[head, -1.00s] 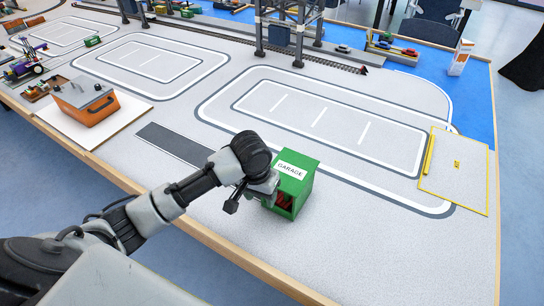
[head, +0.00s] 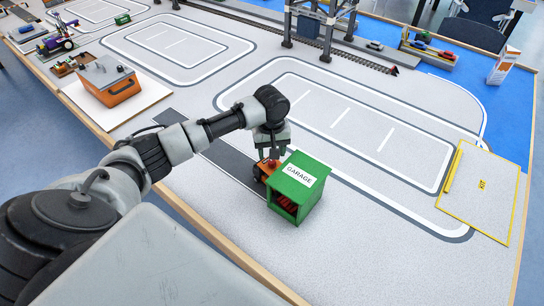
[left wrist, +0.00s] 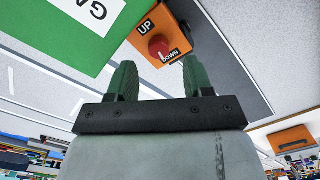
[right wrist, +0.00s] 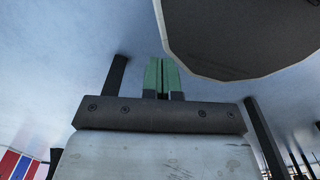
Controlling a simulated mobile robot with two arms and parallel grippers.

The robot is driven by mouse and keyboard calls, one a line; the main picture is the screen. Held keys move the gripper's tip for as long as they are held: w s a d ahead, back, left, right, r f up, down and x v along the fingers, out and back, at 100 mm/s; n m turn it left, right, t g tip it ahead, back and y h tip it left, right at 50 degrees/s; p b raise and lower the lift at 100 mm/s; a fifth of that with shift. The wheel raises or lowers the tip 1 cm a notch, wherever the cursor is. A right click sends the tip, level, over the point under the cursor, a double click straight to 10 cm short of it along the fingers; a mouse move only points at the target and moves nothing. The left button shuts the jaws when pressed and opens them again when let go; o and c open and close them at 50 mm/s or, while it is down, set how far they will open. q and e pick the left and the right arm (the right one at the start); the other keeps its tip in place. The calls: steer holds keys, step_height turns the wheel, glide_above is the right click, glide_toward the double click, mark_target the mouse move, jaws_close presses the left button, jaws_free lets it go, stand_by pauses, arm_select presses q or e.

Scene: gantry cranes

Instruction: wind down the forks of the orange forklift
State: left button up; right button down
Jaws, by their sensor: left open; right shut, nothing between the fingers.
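An orange body (head: 259,172), seemingly the forklift, sits on the dark strip beside the green garage (head: 299,190), partly hidden by the garage and my gripper. In the left wrist view its orange top (left wrist: 181,27) carries a red knob (left wrist: 158,47) between the words UP and DOWN. The forks cannot be made out. My left gripper (head: 270,150) points down over the orange body. It is open, its fingertips (left wrist: 158,65) apart with the knob just beyond the gap; contact is not visible. My right gripper (right wrist: 162,65) is shut and empty, away from the forklift.
The garage stands close against the left gripper's side. A grey and orange box (head: 110,82) on a white board is at the left. A yellow-edged pad (head: 485,195) lies at the right. Gantry legs (head: 328,40) and rails (head: 350,56) run along the back. The marked lanes between are clear.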

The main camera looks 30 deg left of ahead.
mark_target(272, 163)
arm_select(q)
steer(key=shift+f, duration=1.9)
arm_select(e)
steer(key=shift+w+a+r, duration=0.1)
steer(key=shift+w+r, duration=0.05)
steer(key=shift+w, duration=1.05)
arm_select(q)
steer(key=c, duration=0.9)
steer(key=shift+r+p, duration=0.2)
steer(key=shift+p, duration=0.3)
steer(key=shift+c, duration=0.2)
steer(key=n+p, duration=0.1)
steer(key=p, duration=0.2)
steer(key=shift+r+n, duration=0.15)
steer(key=shift+n, duration=0.15)
steer(key=shift+p, duration=0.5)
steer(key=shift+f+n, duration=0.3)
arm_select(e)
steer(key=r, duration=0.5)
steer(key=shift+s+d, duration=0.2)
steer(key=shift+s, duration=0.15)
